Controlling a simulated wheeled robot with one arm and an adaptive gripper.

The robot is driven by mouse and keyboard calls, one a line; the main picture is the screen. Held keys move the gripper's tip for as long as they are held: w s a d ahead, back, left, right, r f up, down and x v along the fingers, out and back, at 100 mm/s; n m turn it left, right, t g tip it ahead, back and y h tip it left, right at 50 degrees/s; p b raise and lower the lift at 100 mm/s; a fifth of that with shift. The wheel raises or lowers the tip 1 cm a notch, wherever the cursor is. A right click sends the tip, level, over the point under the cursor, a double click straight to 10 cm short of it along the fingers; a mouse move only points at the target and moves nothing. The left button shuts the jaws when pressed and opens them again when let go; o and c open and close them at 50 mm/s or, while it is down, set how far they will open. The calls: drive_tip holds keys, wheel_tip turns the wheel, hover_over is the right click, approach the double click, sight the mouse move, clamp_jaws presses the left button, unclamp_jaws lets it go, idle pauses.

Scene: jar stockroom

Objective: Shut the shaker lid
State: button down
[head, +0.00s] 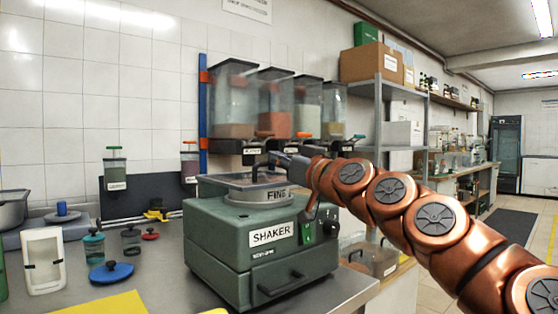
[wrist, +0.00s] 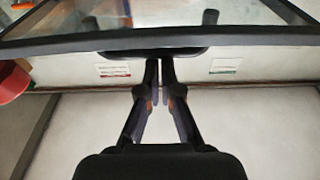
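The green shaker (head: 262,258), labelled SHAKER, stands on the bench with a round sieve marked FINE (head: 268,196) on top. Its clear, dark-framed lid (head: 222,180) lies low over the sieve; I cannot tell whether it is fully down. My gripper (head: 272,158) is at the lid's right side. In the wrist view the lid's dark frame (wrist: 60,45) crosses the top, with a dark tab at its edge (wrist: 120,52). My gripper (wrist: 159,65) has its fingers almost together at this tab, with only a thin gap and nothing clearly held. The tips' contact is hidden.
Several hoppers (head: 275,100) hang on the wall behind the shaker. Small jars, a blue lid (head: 111,272) and a white-framed holder (head: 43,260) stand on the bench at left. A grey shelf rack (head: 380,130) with boxes stands behind my arm. Floor is clear at far right.

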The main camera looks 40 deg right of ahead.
drive_tip(key=shift+w+a+f+g+y, duration=0.15)
drive_tip(key=shift+w+a+f+y, duration=0.05)
drive_tip(key=shift+f, duration=0.3)
drive_tip(key=shift+w+a+f+g+y, duration=0.15)
drive_tip(key=shift+w+f+y, duration=0.05)
drive_tip(key=shift+f, duration=0.25)
wheel_tip(320, 180, up, 12)
drive_tip(key=shift+s+d+h, duration=0.35)
drive_tip(key=shift+s+h, duration=0.05)
drive_tip(key=shift+a, duration=0.1)
